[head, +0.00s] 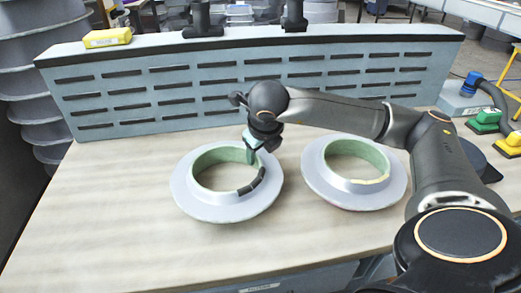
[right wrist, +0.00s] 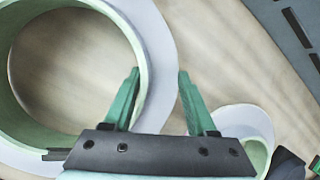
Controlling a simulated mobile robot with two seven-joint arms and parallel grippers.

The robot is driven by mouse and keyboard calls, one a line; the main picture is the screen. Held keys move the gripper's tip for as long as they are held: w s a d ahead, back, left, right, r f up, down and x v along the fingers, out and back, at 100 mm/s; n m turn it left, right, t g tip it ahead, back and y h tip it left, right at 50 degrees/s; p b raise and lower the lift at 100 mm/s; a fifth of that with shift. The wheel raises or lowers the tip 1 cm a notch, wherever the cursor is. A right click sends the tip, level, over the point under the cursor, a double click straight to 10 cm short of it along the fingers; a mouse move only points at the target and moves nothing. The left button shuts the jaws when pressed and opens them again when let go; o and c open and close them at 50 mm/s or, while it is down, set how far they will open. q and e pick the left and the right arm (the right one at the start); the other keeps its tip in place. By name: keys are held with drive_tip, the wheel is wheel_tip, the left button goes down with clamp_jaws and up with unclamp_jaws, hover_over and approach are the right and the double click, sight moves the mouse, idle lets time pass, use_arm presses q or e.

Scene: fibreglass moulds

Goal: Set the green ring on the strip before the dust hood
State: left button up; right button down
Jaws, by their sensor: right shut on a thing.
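Two grey-flanged rings with green inner walls are on the wooden table. The left ring (head: 196,203) has a dark patch on its near right rim; the right ring (head: 391,192) has a pale yellowish patch. My right gripper (head: 254,150) is at the far right of the left ring's collar, shut on it. In the right wrist view the fingers (right wrist: 157,85) straddle part of the left ring (right wrist: 155,25), and the right ring (right wrist: 240,117) shows at lower right. The slotted blue-grey dust hood (head: 236,75) stands behind. I cannot tell whether the held ring is lifted. My left gripper is out of view.
A strip of bare table (head: 120,146) runs before the hood. A yellow box (head: 107,38) lies on top of the hood at left. Tools with green (head: 485,121) and yellow (head: 509,145) bodies stand at the right. The table's front left (head: 95,235) is clear. My right arm spans above the right ring.

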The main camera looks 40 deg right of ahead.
drive_tip(key=shift+r, duration=0.1)
drive_tip(key=shift+c, duration=1)
unclamp_jaws()
drive_tip(key=shift+r, duration=0.1)
drive_tip(key=v, duration=1.1)
drive_tip(key=shift+s+r+p, duration=0.15)
drive_tip(key=shift+r+p, duration=0.25)
drive_tip(key=shift+p, duration=0.05)
